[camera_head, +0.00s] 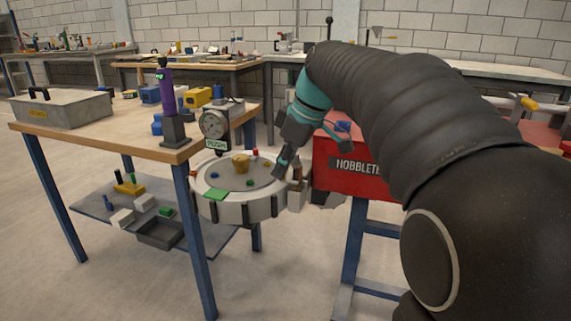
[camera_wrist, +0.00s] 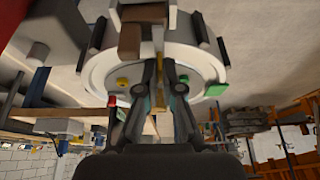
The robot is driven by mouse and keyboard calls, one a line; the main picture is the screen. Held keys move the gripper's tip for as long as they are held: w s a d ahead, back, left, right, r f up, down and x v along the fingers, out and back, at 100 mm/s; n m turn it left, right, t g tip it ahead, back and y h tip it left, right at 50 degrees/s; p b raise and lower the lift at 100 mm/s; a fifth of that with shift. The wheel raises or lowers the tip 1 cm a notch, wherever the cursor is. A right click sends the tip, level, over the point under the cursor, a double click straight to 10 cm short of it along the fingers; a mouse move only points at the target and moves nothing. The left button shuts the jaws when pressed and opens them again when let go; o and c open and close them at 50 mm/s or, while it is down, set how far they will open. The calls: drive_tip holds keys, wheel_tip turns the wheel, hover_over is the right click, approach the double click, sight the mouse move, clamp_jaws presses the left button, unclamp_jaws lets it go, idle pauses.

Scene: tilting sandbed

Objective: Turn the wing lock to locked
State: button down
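The round sandbed (camera_head: 268,208) is a pale drum with a grey top, between the wooden bench and a red box. The lock's marking is not readable.
The wooden bench (camera_head: 120,140) is at left, holding a purple tool and a grey case. The red box (camera_head: 335,178) stands close at right. Small coloured knobs and a green tab (camera_head: 214,195) are on the drum.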

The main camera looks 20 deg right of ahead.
idle(0.4)
drive_tip(key=c, duration=1.6)
unclamp_jaws()
drive_tip(key=v, duration=1.2)
drive_tip(key=shift+r, duration=0.1)
drive_tip(key=shift+a, duration=0.1)
